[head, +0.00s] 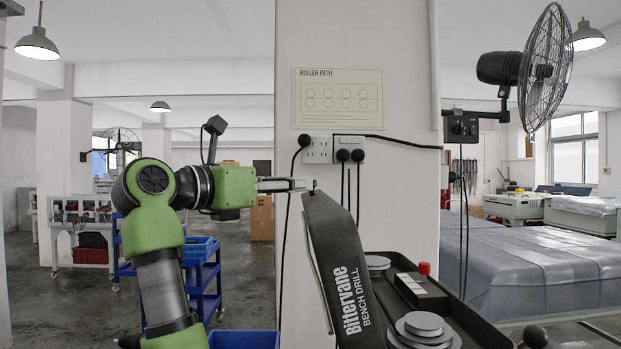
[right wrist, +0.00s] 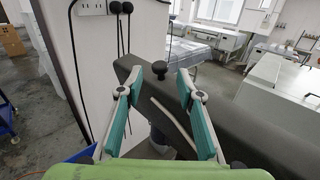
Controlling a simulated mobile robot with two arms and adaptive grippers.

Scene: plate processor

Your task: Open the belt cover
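The belt cover (head: 343,265) is a long dark shell lettered "Bittervane Bench Drill". In the head view it stands tilted up, and stepped pulleys (head: 423,325) show uncovered to its right. My right gripper (head: 310,184) is at the cover's upper end, its fingers pointing right. In the right wrist view, my right gripper (right wrist: 172,73) has its fingers apart with nothing clearly held between them. I cannot tell whether the fingers touch the cover. My left gripper is not in view.
A pillar with outlets (head: 333,150) and hanging cables stands behind the drill. A red button (head: 424,268) is on the drill's open tray. A wall fan (head: 545,68) is at upper right. A blue cart (head: 200,275) stands behind my arm.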

